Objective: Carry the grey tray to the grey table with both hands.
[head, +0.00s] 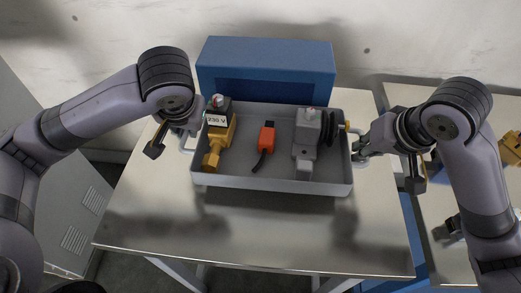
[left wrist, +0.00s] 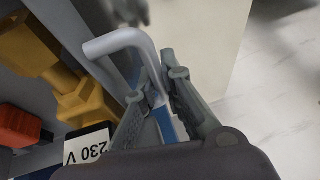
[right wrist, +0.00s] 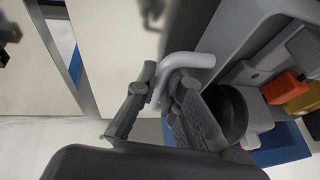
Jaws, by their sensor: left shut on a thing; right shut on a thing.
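The grey tray (head: 270,181) is at the middle of the head view, over a bare metal-topped table (head: 250,232). I cannot tell whether it rests on the table or hangs just above it. It holds a yellow tool with a 230 V label (head: 219,130), an orange item with a black end (head: 266,140) and a grey device (head: 308,135). My left gripper (head: 188,132) is shut on the tray's left handle, which shows in the left wrist view (left wrist: 120,42). My right gripper (head: 362,150) is shut on the right handle, seen in the right wrist view (right wrist: 187,62).
A blue open-fronted box (head: 266,62) stands right behind the tray. Another table (head: 440,215) with yellow items (head: 511,147) is at the right, across a narrow gap. A grey vented cabinet (head: 75,225) stands at the left. The metal table's front is clear.

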